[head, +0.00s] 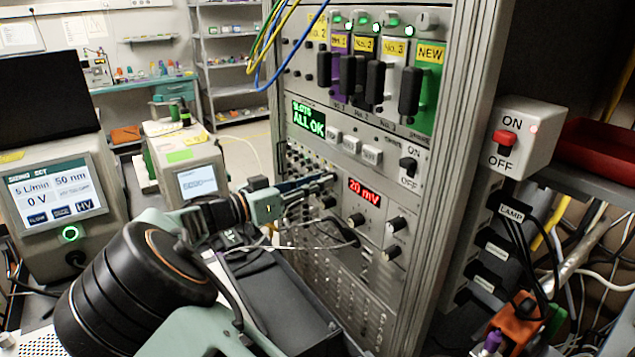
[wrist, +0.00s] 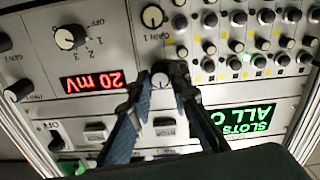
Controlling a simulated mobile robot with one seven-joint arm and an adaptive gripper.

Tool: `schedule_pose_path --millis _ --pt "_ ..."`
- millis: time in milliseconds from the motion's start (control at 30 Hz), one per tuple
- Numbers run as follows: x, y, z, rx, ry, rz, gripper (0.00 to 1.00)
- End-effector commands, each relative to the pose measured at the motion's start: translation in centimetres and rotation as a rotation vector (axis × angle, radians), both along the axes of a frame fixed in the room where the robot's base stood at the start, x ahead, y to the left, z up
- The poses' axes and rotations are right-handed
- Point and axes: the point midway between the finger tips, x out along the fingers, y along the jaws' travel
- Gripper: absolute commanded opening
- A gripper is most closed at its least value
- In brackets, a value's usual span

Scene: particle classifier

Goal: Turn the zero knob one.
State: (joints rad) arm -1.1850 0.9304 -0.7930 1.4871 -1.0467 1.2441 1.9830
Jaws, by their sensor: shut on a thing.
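My gripper (head: 331,179) reaches to the front of the instrument rack, just left of the red "20 mV" display. In the wrist view, which shows the panel upside down, the two fingers (wrist: 159,82) close on a small round knob (wrist: 160,72), which I take as the zero knob. Its own label is not readable, and the fingers cover its sides. In the head view the fingers hide this knob. The display (head: 364,192) reads 20 mV, and it also shows in the wrist view (wrist: 92,82).
Near the held knob are the "GAIN 1" knob (wrist: 152,16), a numbered selector knob (wrist: 70,37) and rows of small knobs and connectors. A green "SLOTS ALL OK" screen (head: 309,119) and white switches sit above. Thin cables (head: 290,235) hang in front of the panel below my gripper.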

Motion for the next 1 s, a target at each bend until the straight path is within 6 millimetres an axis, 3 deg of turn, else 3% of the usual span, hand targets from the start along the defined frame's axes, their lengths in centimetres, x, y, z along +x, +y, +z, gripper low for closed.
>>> schedule_pose_path --millis 367,1000 --pt "-0.01 0.02 -0.07 -0.071 0.107 0.001 0.0" --pt "-0.01 0.02 0.14 -0.399 0.594 0.001 0.0"
